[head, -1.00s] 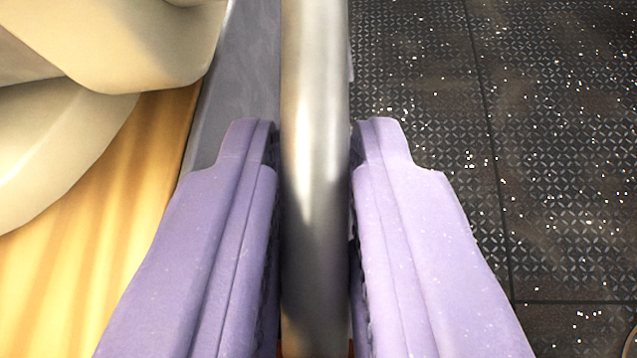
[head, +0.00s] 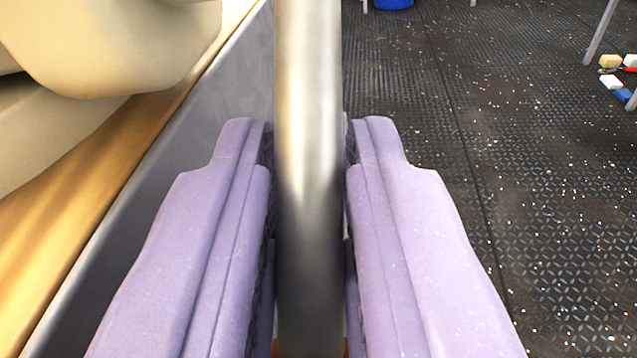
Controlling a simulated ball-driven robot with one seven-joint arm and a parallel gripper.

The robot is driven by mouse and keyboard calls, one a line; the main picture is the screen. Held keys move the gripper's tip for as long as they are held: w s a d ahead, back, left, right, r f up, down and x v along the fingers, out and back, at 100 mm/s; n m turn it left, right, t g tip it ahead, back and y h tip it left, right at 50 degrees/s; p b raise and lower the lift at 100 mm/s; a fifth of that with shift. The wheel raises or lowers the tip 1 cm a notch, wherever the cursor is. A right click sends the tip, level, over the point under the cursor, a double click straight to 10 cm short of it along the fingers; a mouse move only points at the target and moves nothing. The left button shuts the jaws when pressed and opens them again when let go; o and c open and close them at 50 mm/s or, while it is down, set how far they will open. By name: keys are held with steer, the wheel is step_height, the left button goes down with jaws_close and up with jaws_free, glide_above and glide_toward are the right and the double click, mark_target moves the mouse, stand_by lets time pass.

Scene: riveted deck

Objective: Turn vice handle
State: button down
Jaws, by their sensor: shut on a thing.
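The vice handle (head: 308,130) is a smooth metal bar that runs from the top edge of the head view down between my fingers. My gripper (head: 308,150) has two purple fingers, one on each side of the bar, shut on it. The bar's upper end is out of view. Beige rounded bodywork (head: 115,45) fills the upper left; I cannot tell whether it is part of the vice.
A wooden top (head: 110,180) with a grey side (head: 165,170) lies to the left, close to my left finger. Dark patterned floor (head: 520,190) lies open on the right. A blue container (head: 393,3), table legs (head: 603,32) and small coloured items (head: 618,70) stand far off.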

steer(key=shift+a+f, duration=0.1)
steer(key=shift+a, duration=0.1)
steer(key=c, duration=1.1)
jaws_free()
steer(key=shift+w+a, duration=0.1)
steer(key=shift+s, duration=0.2)
steer(key=p+v, duration=0.3)
steer(key=v, duration=0.4)
steer(key=shift+s, duration=0.25)
